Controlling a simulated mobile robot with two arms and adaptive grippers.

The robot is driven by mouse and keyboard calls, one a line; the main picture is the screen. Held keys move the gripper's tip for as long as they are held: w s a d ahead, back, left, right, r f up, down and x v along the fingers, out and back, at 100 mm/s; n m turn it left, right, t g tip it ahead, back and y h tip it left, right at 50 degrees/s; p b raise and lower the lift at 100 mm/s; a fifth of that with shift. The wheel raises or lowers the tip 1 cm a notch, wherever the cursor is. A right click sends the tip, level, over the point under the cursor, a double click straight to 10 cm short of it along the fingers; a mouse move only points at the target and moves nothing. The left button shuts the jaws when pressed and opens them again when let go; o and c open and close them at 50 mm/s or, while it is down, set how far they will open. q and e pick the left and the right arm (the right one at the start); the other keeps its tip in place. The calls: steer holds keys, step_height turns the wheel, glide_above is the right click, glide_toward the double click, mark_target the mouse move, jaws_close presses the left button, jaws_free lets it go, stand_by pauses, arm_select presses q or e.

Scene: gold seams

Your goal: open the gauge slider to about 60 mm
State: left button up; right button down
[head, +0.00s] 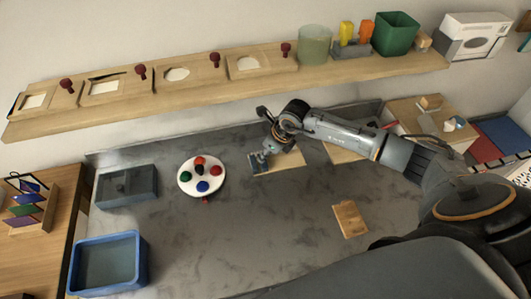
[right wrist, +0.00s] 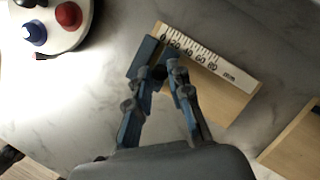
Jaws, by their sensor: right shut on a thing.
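The gauge is a pale wooden board (right wrist: 228,97) with a white ruler strip (right wrist: 215,61) marked 0 to 80 mm. It also shows in the head view (head: 287,161) on the grey worktop. My right gripper (right wrist: 160,75) is over the gauge's left part, by the low end of the scale. It is shut on the gauge slider, which is mostly hidden between the fingers. A blue-grey block (right wrist: 143,57) shows at the board's left end; I cannot tell whether it is slider or fixed stop. The exact reading is hidden. My left gripper is not in view.
A white round plate (head: 187,182) with coloured knobs stands left of the gauge. Another wooden board (head: 345,154) lies to its right, and a small wooden block (head: 350,219) lies nearer. A grey box (head: 127,187) and a blue tub (head: 140,262) are at left. The middle worktop is clear.

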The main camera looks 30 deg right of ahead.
steer(key=d, duration=0.2)
steer(key=s+d+b, duration=0.1)
steer(key=d, duration=0.1)
steer(key=shift+s+d+f, duration=0.1)
steer(key=shift+d, duration=0.1)
steer(key=shift+s+d, duration=0.1)
steer(key=shift+d, duration=0.2)
steer(key=shift+a, duration=0.1)
steer(key=c, duration=1.2)
jaws_free()
steer(key=v, duration=0.2)
steer(key=shift+r, duration=0.3)
steer(key=s+d, duration=0.2)
steer(key=s, duration=0.1)
steer(key=s+d, duration=0.2)
steer(key=s, duration=0.2)
steer(key=s+d, duration=0.2)
steer(key=s, duration=0.1)
steer(key=shift+s+d+r, duration=0.15)
steer(key=shift+s+r, duration=0.05)
steer(key=shift+s, duration=0.15)
